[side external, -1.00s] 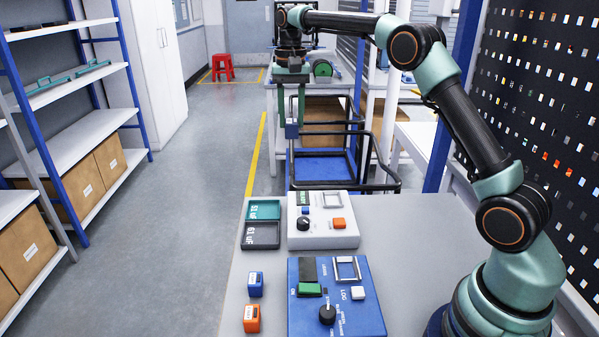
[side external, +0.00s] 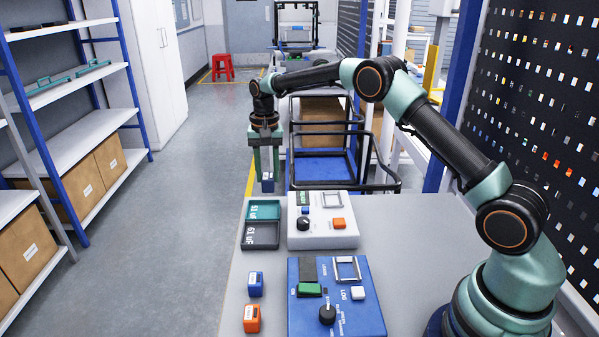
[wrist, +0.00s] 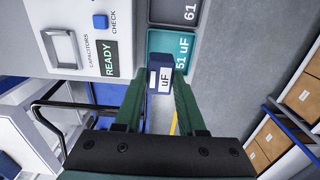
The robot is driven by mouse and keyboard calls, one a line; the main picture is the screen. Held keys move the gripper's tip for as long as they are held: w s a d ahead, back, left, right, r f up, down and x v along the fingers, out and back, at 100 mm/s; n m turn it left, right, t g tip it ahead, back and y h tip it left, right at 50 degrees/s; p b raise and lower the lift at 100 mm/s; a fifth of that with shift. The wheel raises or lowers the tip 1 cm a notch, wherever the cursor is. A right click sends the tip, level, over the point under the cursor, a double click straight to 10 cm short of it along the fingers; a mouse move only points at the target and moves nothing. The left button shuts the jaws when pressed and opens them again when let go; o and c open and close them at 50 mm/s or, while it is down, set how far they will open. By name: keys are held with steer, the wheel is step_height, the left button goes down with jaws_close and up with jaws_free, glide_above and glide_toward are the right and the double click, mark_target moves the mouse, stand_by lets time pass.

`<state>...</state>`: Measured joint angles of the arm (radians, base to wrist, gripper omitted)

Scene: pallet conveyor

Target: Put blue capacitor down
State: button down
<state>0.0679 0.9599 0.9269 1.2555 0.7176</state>
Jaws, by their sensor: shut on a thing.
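My gripper (side external: 265,172) hangs pointing down just beyond the far left edge of the grey table. It is shut on a blue capacitor (side external: 267,187), which is held in the air. In the wrist view the blue capacitor (wrist: 153,78) sits between the green fingertips (wrist: 158,84), with part of its "uF" label readable. The teal tray (side external: 263,210) marked 51 uF is on the table, nearer the camera than the gripper. In the wrist view, the teal tray (wrist: 185,42) appears just past the capacitor. The dark grey tray (side external: 260,236) marked 61 uF adjoins it.
A white tester (side external: 330,240) stands right of the trays; its screen (wrist: 112,58) reads READY. A blue device (side external: 370,312) is nearer. Another blue capacitor (side external: 256,284) and an orange one (side external: 251,318) stand at the table's left. A black-railed cart (side external: 322,172) is beyond the table.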

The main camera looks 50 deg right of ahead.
steer(key=shift+f, duration=3.8)
steer(key=shift+f, duration=0.1)
steer(key=c, duration=0.5)
jaws_free()
